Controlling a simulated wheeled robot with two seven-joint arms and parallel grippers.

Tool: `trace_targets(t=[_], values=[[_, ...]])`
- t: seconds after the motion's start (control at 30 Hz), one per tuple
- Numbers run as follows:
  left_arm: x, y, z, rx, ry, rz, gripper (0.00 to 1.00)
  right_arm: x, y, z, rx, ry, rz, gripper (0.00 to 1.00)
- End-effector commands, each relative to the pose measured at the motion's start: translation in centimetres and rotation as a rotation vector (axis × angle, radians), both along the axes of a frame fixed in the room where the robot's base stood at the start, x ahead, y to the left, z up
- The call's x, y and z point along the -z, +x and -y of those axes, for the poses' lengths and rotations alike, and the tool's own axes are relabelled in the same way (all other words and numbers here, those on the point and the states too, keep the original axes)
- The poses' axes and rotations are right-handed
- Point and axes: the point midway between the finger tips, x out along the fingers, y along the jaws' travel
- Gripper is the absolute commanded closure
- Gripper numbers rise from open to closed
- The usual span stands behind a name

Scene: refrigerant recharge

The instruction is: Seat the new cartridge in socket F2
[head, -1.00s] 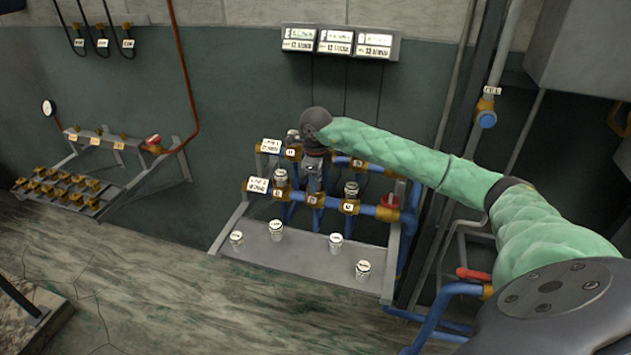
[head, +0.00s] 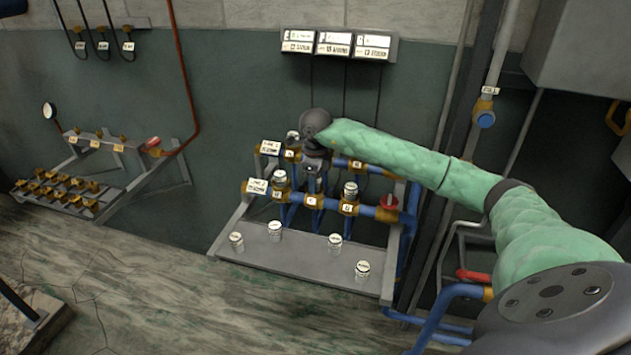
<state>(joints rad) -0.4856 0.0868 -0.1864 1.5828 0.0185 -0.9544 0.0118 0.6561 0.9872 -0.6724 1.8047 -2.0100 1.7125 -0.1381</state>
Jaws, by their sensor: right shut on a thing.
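My right gripper (head: 313,172) points down over the middle of the pipe rack. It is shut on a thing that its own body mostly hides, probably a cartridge. Below it is the middle socket (head: 312,202) of the front pipe row; I cannot tell whether the held thing touches it. White cartridges stand in the front row's left socket (head: 281,184) and right socket (head: 349,200). Another shows in the back row at the left (head: 292,139). The socket labels are too small to read. My left gripper is not in view.
Several white canisters, one at the right (head: 362,270), stand on the grey shelf (head: 300,268) before the rack. A red valve handle (head: 389,201) is at the pipe's right end. A display panel (head: 338,44) hangs above. Another rack (head: 120,185) stands left.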

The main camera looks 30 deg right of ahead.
Motion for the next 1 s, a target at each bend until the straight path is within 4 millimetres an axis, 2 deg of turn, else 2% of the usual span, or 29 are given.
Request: trace_targets(t=[0.03, 1.0], values=[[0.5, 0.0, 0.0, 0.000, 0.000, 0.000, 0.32, 3.0, -0.9, -0.6, -0.006, -0.001, -0.038, 0.92], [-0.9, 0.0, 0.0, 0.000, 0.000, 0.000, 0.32, -1.6, -0.9, -0.5, -0.008, -0.003, -0.033, 0.92]])
